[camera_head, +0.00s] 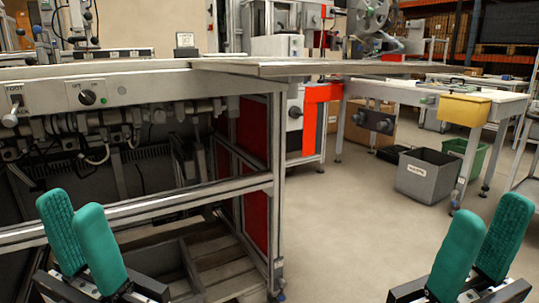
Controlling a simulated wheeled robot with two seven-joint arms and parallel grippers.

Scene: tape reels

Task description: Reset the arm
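My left gripper (79,238) shows at the lower left, in front of the workbench's open frame. Its two green fingers are apart, with nothing between them. My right gripper (484,246) shows at the lower right, above bare floor. Its two green fingers are also apart and hold nothing. Both grippers point upward in the view, and neither touches anything that I can see. Most of both arms is out of view.
A metal workbench (150,71) with pipes and a lower rail (200,193) fills the left. A grey bin (427,174), a green bin (466,157) and a white table (410,91) stand at the back right. The floor (345,220) in the middle is clear.

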